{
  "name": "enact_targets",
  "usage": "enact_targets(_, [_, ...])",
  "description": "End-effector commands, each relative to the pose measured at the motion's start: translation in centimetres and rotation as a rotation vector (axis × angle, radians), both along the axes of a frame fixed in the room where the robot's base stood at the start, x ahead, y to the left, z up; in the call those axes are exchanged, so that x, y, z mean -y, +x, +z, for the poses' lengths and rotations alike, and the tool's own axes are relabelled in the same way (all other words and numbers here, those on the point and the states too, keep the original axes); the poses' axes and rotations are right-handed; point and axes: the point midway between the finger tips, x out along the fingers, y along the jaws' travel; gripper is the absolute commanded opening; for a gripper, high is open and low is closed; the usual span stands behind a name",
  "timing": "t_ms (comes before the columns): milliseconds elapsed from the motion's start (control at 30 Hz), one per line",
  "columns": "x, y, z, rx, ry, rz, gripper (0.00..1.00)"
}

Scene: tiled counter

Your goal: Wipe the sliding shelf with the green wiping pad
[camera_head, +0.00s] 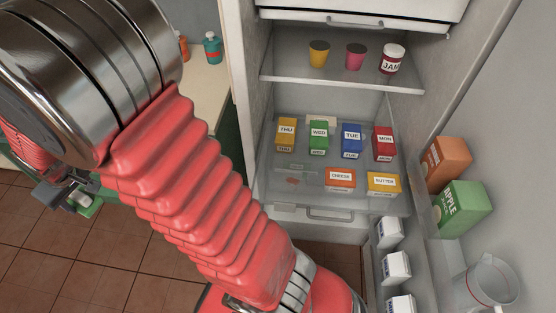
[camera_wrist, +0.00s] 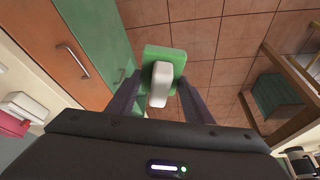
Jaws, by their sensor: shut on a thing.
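The green wiping pad with a white handle (camera_wrist: 152,52) is in my gripper (camera_wrist: 160,88), whose dark fingers are shut on the handle. In the head view my gripper (camera_head: 68,196) and the pad (camera_head: 90,210) are at the left, above the floor and well away from the fridge. The sliding shelf (camera_head: 318,183) is the glassy lower shelf inside the open fridge, with a handle at its front. It shows a small reddish mark (camera_head: 293,181) at its front left. THU, WED, TUE and MON boxes stand at its back; cheese (camera_head: 340,177) and butter (camera_head: 383,183) sit in front.
The upper shelf (camera_head: 300,80) holds a yellow cup, a pink cup and a jam jar. The fridge door (camera_head: 480,150) stands open at right, with cartons and a jug. A counter (camera_head: 208,85) with bottles is left of the fridge. The floor is tiled.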

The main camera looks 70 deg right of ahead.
Motion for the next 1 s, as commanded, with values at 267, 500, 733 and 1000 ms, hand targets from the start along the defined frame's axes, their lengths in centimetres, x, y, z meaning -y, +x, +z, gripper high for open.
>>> enact_targets(267, [5.0,-1.7,-1.3,-0.013,-0.003,-0.202,0.28])
enact_targets(500, [10.9,-4.3,-2.7,-0.018,-0.002,-0.457,0.28])
enact_targets(733, [16.2,-7.5,-4.0,-0.019,0.002,-0.713,0.28])
enact_targets(1000, [22.4,-12.4,-5.5,-0.017,0.005,-1.048,0.28])
